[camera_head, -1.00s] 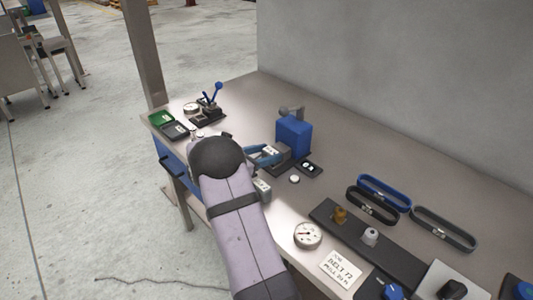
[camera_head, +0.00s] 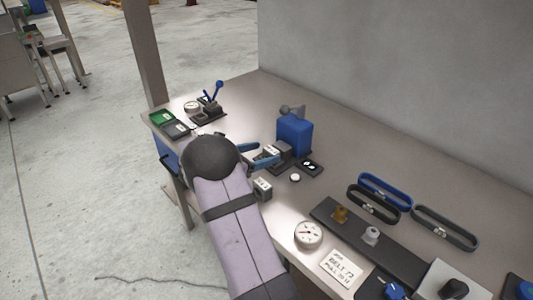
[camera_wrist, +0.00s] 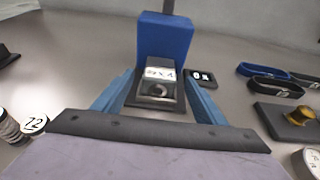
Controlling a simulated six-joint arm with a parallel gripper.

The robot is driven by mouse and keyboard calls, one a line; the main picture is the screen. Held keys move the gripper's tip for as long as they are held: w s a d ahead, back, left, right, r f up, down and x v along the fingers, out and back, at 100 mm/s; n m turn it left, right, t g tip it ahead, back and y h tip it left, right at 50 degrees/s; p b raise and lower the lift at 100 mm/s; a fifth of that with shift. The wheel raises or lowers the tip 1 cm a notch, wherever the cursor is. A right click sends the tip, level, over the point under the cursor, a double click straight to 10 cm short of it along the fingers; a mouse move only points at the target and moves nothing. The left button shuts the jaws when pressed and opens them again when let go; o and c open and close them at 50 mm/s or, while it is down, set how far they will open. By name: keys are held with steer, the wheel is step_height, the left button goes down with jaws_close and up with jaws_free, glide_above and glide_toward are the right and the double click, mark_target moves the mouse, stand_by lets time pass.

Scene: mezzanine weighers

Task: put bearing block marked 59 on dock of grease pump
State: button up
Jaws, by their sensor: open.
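A grey block with a white label (camera_wrist: 159,88) and a round bore stands on a dark plate (camera_wrist: 146,103) in front of a blue box (camera_wrist: 165,38), likely the grease pump with its dock. The label is too small to read surely. In the head view the blue box (camera_head: 294,134) stands mid-table, with the block (camera_head: 271,150) at its foot. My gripper (camera_wrist: 160,80) is open, its blue fingers on either side of the block with gaps showing. A second labelled block (camera_head: 263,187) stands beside my arm; its number is unclear.
A black plate with white marks (camera_head: 310,167) and a white disc (camera_head: 295,178) lie beside the blue box. A dial gauge (camera_head: 308,234), belts (camera_head: 384,192) and a dark rail (camera_head: 372,245) lie to the right. A lever device (camera_head: 209,105) and green case (camera_head: 163,119) stand far left.

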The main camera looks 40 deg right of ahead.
steer(key=b+v, duration=0.1)
steer(key=v, duration=0.8)
steer(key=shift+a+r, duration=0.1)
steer(key=shift+a, duration=0.1)
steer(key=shift+s+a+r, duration=0.1)
steer(key=shift+s, duration=0.1)
steer(key=s+a+m+y+p, duration=0.1)
steer(key=s, duration=0.1)
steer(key=s+a+f+m+y+p, duration=0.1)
steer(key=s+a+m+y, duration=0.1)
steer(key=s, duration=0.1)
steer(key=s+a+m+g+y+p, duration=0.1)
steer(key=s+a, duration=0.1)
steer(key=shift+s+a+f+m, duration=0.25)
steer(key=shift+s+m, duration=0.05)
steer(key=s+a+m+y+p, duration=0.3)
steer(key=s+a+m+y, duration=0.2)
steer(key=a, duration=0.5)
steer(key=s+a+f+m+t+y+p, duration=0.1)
steer(key=s+a+m+y+p, duration=0.1)
steer(key=s+a+m+y, duration=0.3)
steer(key=s+a+m, duration=0.3)
steer(key=s+a, duration=0.1)
steer(key=a, duration=0.2)
steer(key=shift+y+p, duration=0.3)
steer(key=shift+p, duration=0.1)
